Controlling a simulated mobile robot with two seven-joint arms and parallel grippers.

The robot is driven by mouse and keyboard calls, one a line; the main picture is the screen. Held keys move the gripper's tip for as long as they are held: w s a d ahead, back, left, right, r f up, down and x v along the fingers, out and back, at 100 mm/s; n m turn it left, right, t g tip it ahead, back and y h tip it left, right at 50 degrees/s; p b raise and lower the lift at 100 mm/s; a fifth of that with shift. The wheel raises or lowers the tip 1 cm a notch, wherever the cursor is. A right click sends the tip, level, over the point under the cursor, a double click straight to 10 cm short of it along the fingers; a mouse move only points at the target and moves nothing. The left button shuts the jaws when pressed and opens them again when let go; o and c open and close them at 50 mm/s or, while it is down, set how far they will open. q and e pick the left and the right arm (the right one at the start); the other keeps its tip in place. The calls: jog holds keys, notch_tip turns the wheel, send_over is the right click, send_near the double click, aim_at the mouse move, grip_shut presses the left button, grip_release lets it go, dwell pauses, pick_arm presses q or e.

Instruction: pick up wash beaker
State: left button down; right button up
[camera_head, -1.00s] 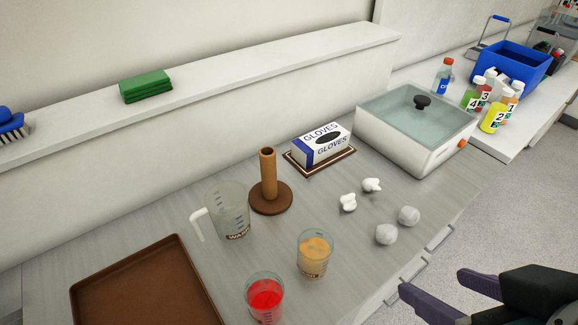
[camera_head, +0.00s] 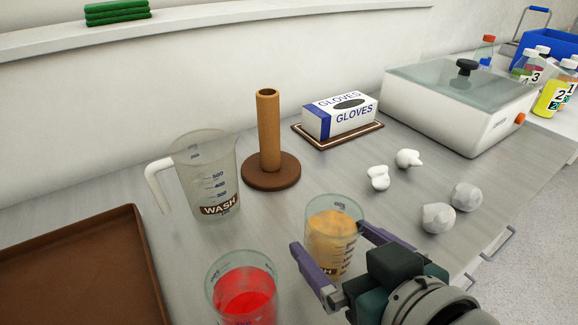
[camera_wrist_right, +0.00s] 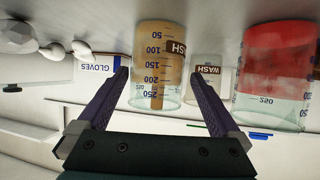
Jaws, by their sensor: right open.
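A clear beaker of orange liquid (camera_head: 333,228) with a brown label ending in "SH" stands upright on the grey counter. It also shows upside down in the right wrist view (camera_wrist_right: 158,60). My right gripper (camera_head: 331,241) is open, with one purple finger on each side of this beaker; I cannot tell whether they touch it. In the wrist view, the fingertips (camera_wrist_right: 160,76) appear at its two edges. A larger, empty clear jug labelled WASH (camera_head: 205,178) stands behind and left, and also shows in the wrist view (camera_wrist_right: 206,75). My left gripper is not in view.
A beaker of red liquid (camera_head: 242,297) stands close left of my right gripper. A brown tray (camera_head: 136,235) lies far left. Behind are a wooden post (camera_head: 269,135) and a glove box (camera_head: 340,117). White and grey lumps (camera_head: 438,217) lie right of the beaker.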

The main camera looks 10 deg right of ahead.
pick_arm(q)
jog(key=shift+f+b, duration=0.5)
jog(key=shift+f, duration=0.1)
pick_arm(e)
jog(key=x, duration=0.5)
jog(key=shift+w+d+f, duration=0.1)
jog(key=shift+w, duration=0.35)
jog(key=shift+c, duration=0.2)
